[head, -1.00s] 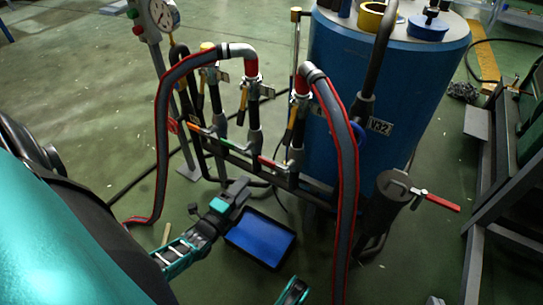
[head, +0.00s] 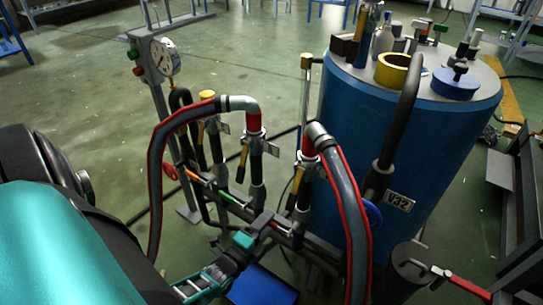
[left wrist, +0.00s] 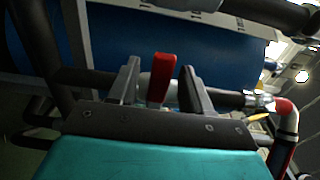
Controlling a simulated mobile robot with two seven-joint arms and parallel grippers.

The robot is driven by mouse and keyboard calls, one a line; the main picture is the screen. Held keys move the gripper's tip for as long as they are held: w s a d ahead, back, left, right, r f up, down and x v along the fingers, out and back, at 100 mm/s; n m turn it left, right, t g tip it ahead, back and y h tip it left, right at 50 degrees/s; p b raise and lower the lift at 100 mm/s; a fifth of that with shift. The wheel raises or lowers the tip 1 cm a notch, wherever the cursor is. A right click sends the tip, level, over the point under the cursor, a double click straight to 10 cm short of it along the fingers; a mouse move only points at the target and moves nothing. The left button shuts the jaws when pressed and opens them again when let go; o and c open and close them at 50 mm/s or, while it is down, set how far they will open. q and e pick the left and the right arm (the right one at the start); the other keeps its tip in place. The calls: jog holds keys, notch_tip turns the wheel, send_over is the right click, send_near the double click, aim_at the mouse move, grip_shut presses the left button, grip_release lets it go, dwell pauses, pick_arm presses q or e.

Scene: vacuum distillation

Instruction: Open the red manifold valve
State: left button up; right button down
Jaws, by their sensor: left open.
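The red manifold valve's lever (left wrist: 160,82) stands between the two fingers of my left gripper (left wrist: 158,88) in the left wrist view. The gripper is open, and I cannot tell whether either finger touches the lever. In the head view my left gripper (head: 268,222) is at the lower right part of the pipe manifold, and it partly hides the red lever (head: 279,229). A green lever (head: 230,197) sits on the same manifold to the left. My right gripper is not in view.
A blue drum (head: 350,120) labelled V32 stands right behind the manifold. Red-striped grey hoses (head: 352,215) arch over on both sides of my left gripper. A blue tray (head: 262,287) lies below. A dark cylinder with another red lever (head: 468,288) is at the right.

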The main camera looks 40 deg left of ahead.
pick_arm(q)
jog(key=shift+w, duration=0.4)
grip_shut()
dwell(0.4)
